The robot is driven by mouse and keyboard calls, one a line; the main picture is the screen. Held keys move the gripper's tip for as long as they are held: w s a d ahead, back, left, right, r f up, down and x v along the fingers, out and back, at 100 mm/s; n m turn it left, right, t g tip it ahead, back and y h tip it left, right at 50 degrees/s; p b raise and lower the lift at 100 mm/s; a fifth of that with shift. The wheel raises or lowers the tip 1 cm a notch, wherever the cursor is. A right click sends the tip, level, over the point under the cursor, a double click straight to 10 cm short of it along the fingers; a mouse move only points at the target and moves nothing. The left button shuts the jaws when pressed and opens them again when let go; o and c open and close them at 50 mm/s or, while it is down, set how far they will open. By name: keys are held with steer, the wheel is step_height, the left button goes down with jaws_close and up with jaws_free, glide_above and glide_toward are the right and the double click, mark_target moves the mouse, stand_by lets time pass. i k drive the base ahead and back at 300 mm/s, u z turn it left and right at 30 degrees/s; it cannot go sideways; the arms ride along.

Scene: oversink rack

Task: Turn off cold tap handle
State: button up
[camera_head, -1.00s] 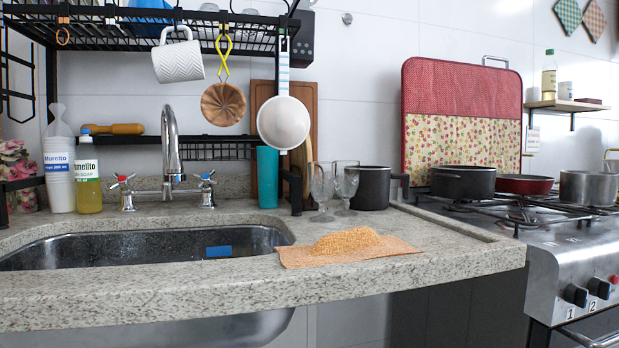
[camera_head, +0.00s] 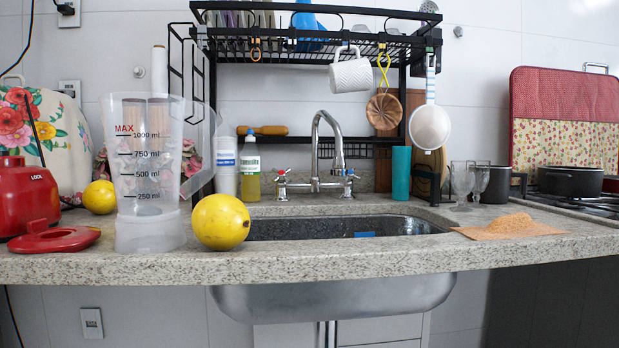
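A chrome faucet (camera_head: 317,150) with a tall curved spout stands behind the sink (camera_head: 285,230), in the middle of the head view. A tap handle with a blue mark, the cold one (camera_head: 348,180), is on its right. A tap handle with a red mark (camera_head: 282,182) is on its left. Both handles are small here, and I cannot tell how far either is turned. No water stream shows clearly under the spout. My gripper and arm are not in view.
A black rack (camera_head: 300,50) with a hanging white mug (camera_head: 352,75) and strainer (camera_head: 430,127) stands over the sink. A teal cup (camera_head: 401,172) is right of the faucet.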

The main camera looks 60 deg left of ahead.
mark_target(351, 175)
steer(key=k, duration=0.25)
steer(key=u, duration=0.95)
